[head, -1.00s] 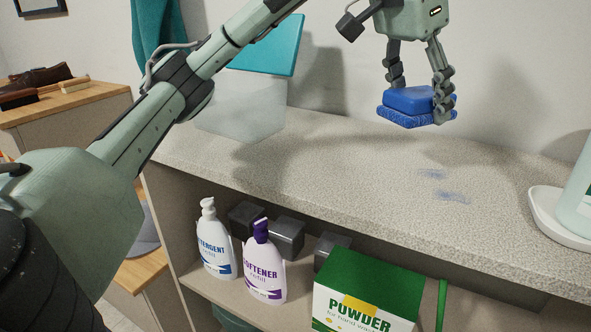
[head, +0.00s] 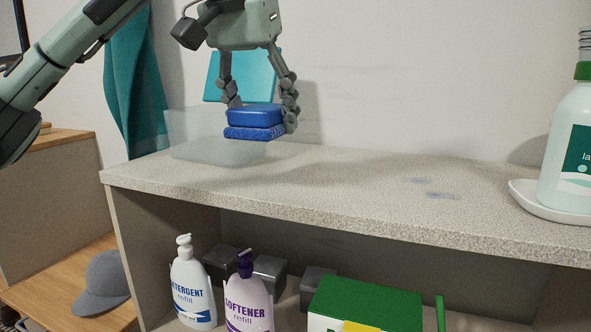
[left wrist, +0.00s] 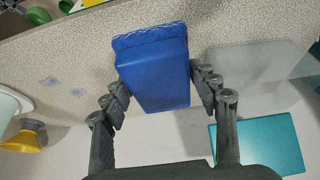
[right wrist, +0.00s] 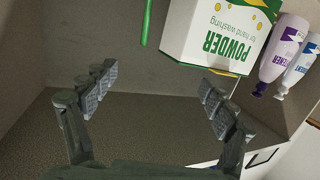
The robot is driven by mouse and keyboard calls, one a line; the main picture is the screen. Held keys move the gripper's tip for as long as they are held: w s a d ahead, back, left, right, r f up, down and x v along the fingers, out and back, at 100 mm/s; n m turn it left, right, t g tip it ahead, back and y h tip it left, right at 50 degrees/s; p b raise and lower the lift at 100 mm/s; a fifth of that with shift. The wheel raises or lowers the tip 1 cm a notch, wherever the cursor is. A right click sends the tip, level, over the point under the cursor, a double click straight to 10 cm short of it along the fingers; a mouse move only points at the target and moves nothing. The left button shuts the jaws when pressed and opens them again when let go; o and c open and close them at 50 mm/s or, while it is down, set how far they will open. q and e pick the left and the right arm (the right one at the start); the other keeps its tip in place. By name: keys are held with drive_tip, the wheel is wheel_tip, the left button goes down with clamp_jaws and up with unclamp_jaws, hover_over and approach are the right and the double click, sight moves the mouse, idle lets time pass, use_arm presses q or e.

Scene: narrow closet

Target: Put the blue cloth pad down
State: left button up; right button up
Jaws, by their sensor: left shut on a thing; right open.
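The blue cloth pad (head: 254,132) is the textured lower layer under a smooth blue block-shaped holder (head: 254,115). My left gripper (head: 258,106) is shut on this blue piece and holds it above the speckled countertop (head: 330,185), in front of the translucent bin. In the left wrist view the blue body (left wrist: 155,75) sits between the fingers, with the textured pad (left wrist: 148,37) at its far end. My right gripper (right wrist: 155,100) is open and empty, facing the lower shelf near the powder box (right wrist: 210,45).
A large bottle (head: 570,150) stands on a white tray (head: 540,208) at right. Blue smudges (head: 440,195) mark the clear middle. Detergent (head: 190,285) and softener (head: 247,300) bottles stand below.

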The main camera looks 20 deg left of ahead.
use_arm(q)
hover_over(302, 176)
drive_tip(key=s, duration=0.1)
drive_tip(key=f, duration=0.4)
drive_tip(key=shift+s, duration=0.2)
wheel_tip(302, 176, down, 4)
drive_tip(key=shift+r+b, duration=0.15)
drive_tip(key=shift+b, duration=0.4)
use_arm(e)
wheel_tip(302, 176, up, 6)
drive_tip(key=a+t+y, duration=0.2)
drive_tip(key=t, duration=0.1)
drive_tip(key=shift+s+a, duration=0.25)
drive_tip(key=shift+f, duration=0.1)
use_arm(q)
drive_tip(key=shift+f, duration=0.2)
drive_tip(key=o, duration=1.1)
drive_tip(key=shift+o, duration=0.2)
use_arm(e)
drive_tip(key=shift+a+r, duration=0.1)
drive_tip(key=shift+r, duration=0.1)
use_arm(q)
drive_tip(key=shift+r, duration=0.1)
